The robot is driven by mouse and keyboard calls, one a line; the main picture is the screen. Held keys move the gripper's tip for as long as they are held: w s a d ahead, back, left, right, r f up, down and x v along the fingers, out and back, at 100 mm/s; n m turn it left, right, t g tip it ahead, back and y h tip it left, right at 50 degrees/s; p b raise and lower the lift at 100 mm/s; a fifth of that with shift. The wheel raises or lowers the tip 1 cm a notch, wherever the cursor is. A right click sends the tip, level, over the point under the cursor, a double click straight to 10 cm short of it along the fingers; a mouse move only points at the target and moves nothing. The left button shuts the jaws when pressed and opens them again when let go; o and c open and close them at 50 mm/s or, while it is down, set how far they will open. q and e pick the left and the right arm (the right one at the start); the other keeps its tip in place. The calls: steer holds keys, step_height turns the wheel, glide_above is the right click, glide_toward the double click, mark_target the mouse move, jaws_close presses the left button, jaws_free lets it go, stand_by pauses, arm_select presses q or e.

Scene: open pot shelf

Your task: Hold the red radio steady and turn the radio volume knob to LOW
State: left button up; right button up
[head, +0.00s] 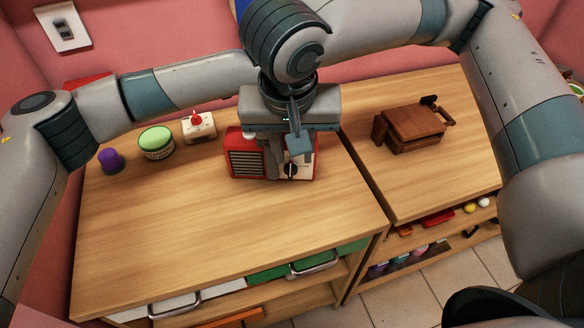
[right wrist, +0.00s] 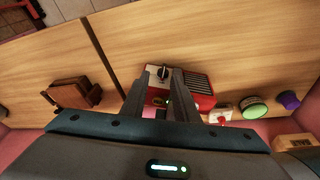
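The red radio (head: 246,161) stands on the wooden shelf top, with a dark grille at left and a cream panel at right. Its black volume knob (head: 291,170) is on the cream panel; the markings are too small to read. My right gripper (head: 286,162) is over the radio with its fingers pointing down and hiding part of its front. In the right wrist view my right gripper (right wrist: 160,82) has its fingers apart, with the knob (right wrist: 159,72) showing in the gap. I cannot tell whether they touch the radio.
A cream box with a red button (head: 199,127), a green-lidded jar (head: 156,142) and a purple object (head: 109,160) stand left of the radio. A brown wooden box (head: 410,128) is at right. The shelf top in front of the radio is clear.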

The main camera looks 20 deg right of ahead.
steer(key=s+a+f+n+g+y, duration=0.3)
steer(key=s+a+n+g+y, duration=0.1)
steer(key=s+a+n, duration=0.3)
steer(key=s+a+f+n+g+y, duration=0.3)
steer(key=s+a+n+g+y, duration=0.15)
steer(key=s+a, duration=0.3)
steer(key=a+r+n+t+y, duration=0.3)
steer(key=a+r+n+y, duration=0.3)
steer(key=a+r+y, duration=0.65)
steer(key=w+d+f+m+t+y, duration=0.1)
steer(key=w+d+m+t+y, duration=0.45)
steer(key=t, duration=0.75)
steer(key=m+t+h, duration=0.7)
steer(key=m+h, duration=0.5)
steer(key=h, duration=2)
glide_toward(290, 176)
steer(key=shift+y, duration=0.25)
steer(key=v, duration=0.4)
steer(key=shift+s+r, duration=0.1)
steer(key=shift+r, duration=0.1)
steer(key=x, duration=1.2)
steer(key=shift+d+f, duration=0.1)
steer(key=shift+f, duration=0.05)
